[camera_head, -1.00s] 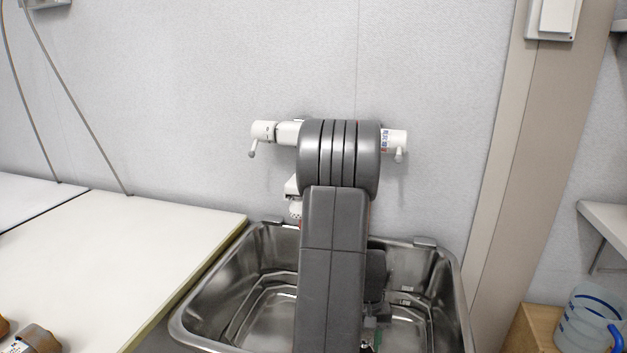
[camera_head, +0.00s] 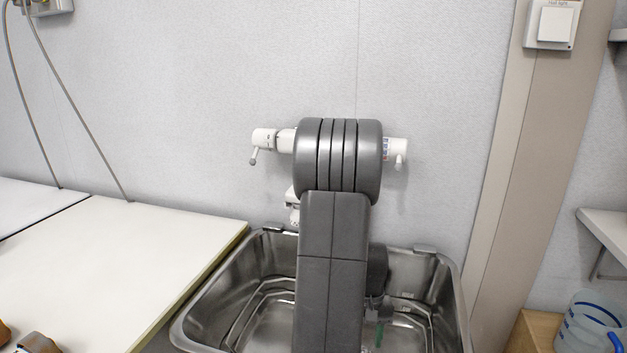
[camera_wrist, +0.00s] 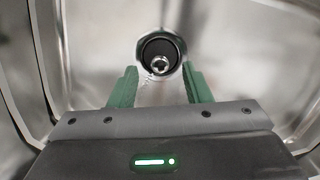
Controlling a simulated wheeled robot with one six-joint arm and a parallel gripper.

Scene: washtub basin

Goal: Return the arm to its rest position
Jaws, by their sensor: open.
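My gripper (camera_wrist: 161,88) shows in the wrist view with its two green fingers spread apart and nothing between them. It points down into the steel basin (camera_wrist: 245,45), with the dark round drain (camera_wrist: 160,52) beyond the fingertips. In the head view my grey arm reaches over the basin (camera_head: 232,278) and hides its middle.
A white mixer tap (camera_head: 264,140) on the back wall is partly behind my arm. A pale worktop (camera_head: 110,255) adjoins the basin on the left, with brown items (camera_head: 38,343) at its front. A beige post (camera_head: 535,150) and a clear blue-banded jug (camera_head: 590,325) stand right.

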